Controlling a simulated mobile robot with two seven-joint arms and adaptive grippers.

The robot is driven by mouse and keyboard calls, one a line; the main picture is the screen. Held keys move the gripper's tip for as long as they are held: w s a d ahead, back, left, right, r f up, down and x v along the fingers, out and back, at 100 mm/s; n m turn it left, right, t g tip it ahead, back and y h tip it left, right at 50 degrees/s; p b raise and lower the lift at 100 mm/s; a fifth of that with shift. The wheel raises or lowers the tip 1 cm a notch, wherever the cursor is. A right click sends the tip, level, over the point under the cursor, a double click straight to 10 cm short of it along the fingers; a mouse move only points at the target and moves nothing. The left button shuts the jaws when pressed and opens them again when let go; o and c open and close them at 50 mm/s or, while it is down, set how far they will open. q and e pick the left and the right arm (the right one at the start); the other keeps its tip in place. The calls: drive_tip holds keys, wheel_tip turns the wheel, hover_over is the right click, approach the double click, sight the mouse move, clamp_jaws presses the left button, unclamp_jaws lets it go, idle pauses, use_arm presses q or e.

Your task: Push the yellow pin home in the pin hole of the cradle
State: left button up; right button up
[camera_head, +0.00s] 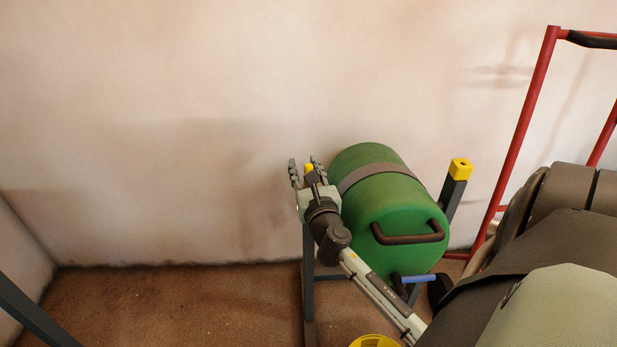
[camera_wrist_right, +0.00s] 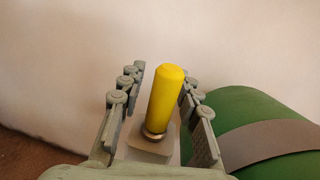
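The yellow pin (camera_wrist_right: 165,100) stands nearly upright in the right wrist view, with a metal ring at its foot above the pale grey top of a post (camera_wrist_right: 147,148). The hole itself is hidden. My right gripper (camera_wrist_right: 160,95) is open, with one finger on each side of the pin. The right finger is close to the pin; a clear gap shows on the left. In the head view the right gripper (camera_head: 307,172) is over the left post of the dark grey cradle (camera_head: 308,285), and the pin's yellow top (camera_head: 309,168) shows between the fingers. My left gripper is out of view.
A green drum (camera_head: 400,210) with a grey strap and dark handle lies in the cradle, right beside my gripper. The cradle's right post has a yellow top (camera_head: 461,168). A red frame (camera_head: 527,110) stands right, a yellow container (camera_head: 374,341) below. The wall is behind.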

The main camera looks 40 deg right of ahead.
clamp_jaws()
drive_tip(key=shift+r, duration=0.1)
idle(0.5)
